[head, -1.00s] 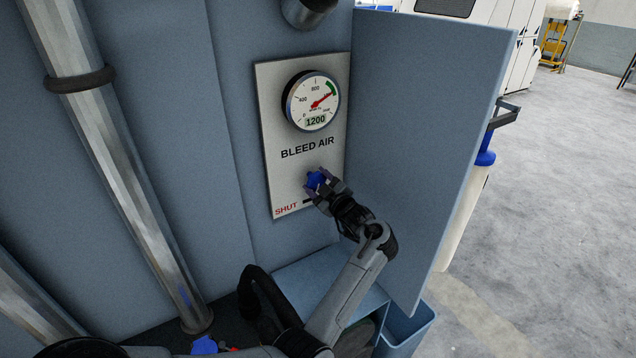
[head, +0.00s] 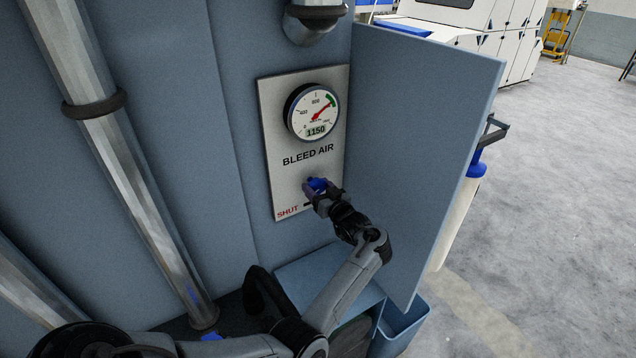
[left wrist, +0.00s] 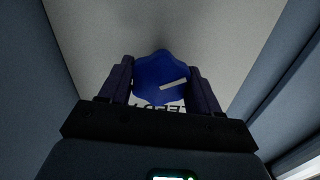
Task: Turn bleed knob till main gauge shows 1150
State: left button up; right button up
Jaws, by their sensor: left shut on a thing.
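The round main gauge (head: 313,112) sits at the top of the pale BLEED AIR panel (head: 281,186). Its digital readout shows 1150, and its red needle points up and to the right, near the green band. The blue bleed knob (head: 317,184) is low on the panel, above the red SHUT label. My left gripper (head: 322,190) is shut on the knob, partly hiding it. In the left wrist view the lobed blue knob (left wrist: 160,78), with a white mark pointing right, sits between the two fingers (left wrist: 161,88). My right gripper is not in view.
A blue-grey side wall (head: 415,140) stands close to the right of the panel. A metal pipe (head: 120,160) with a dark collar runs down on the left. A light blue bin (head: 405,325) stands below. Open grey floor (head: 560,200) lies to the right.

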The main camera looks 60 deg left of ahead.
pick_arm(q)
jog(key=shift+m+p, duration=0.85)
jog(key=shift+m, duration=0.65)
jog(key=o, duration=1)
jog(key=d+b, duration=0.2)
jog(key=d, duration=0.8)
jog(key=shift+s+d, duration=0.15)
jog(key=shift+d, duration=0.25)
